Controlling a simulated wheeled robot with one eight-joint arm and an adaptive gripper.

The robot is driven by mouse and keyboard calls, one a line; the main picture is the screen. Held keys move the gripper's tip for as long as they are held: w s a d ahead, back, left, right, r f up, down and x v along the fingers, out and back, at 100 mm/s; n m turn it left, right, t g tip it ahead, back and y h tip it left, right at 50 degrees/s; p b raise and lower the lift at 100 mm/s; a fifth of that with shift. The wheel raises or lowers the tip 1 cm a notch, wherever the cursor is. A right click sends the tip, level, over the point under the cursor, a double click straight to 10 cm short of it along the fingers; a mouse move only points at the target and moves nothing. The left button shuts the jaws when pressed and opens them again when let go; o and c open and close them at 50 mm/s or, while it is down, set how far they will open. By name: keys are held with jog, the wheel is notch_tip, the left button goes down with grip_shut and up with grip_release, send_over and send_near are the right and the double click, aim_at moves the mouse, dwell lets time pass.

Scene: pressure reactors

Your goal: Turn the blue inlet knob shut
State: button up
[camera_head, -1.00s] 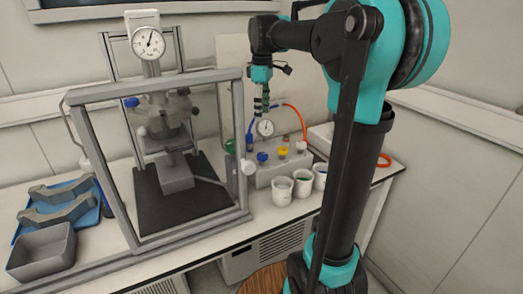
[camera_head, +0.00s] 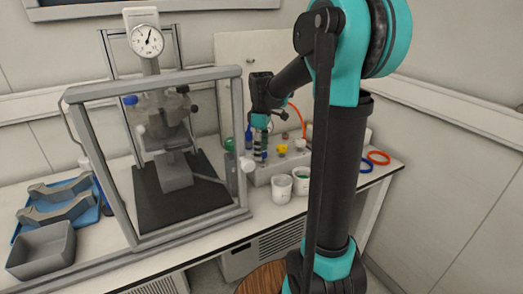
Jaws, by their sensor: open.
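A grey valve block (camera_head: 260,177) stands at the back right of the bench, with a row of coloured knobs on it. Its blue knob (camera_head: 264,155), at the left of the row, is mostly hidden by my gripper. My gripper (camera_head: 260,155) points down over this knob, with its fingers open. I cannot tell whether the fingers touch the knob or straddle it. Another small blue knob (camera_head: 130,101) shows on the reactor (camera_head: 168,115) inside the framed enclosure, away from my gripper. The way the blue knob is turned cannot be seen.
A yellow knob (camera_head: 282,149) sits close right of my gripper. White cups (camera_head: 281,189) stand in front of the block. The enclosure frame (camera_head: 241,140) with a white handle (camera_head: 248,165) is close on the left. Red and blue rings (camera_head: 379,158) lie at right.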

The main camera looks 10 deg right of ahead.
jog(key=shift+f, duration=0.15)
jog(key=c, duration=1.2)
jog(key=shift+o, duration=0.2)
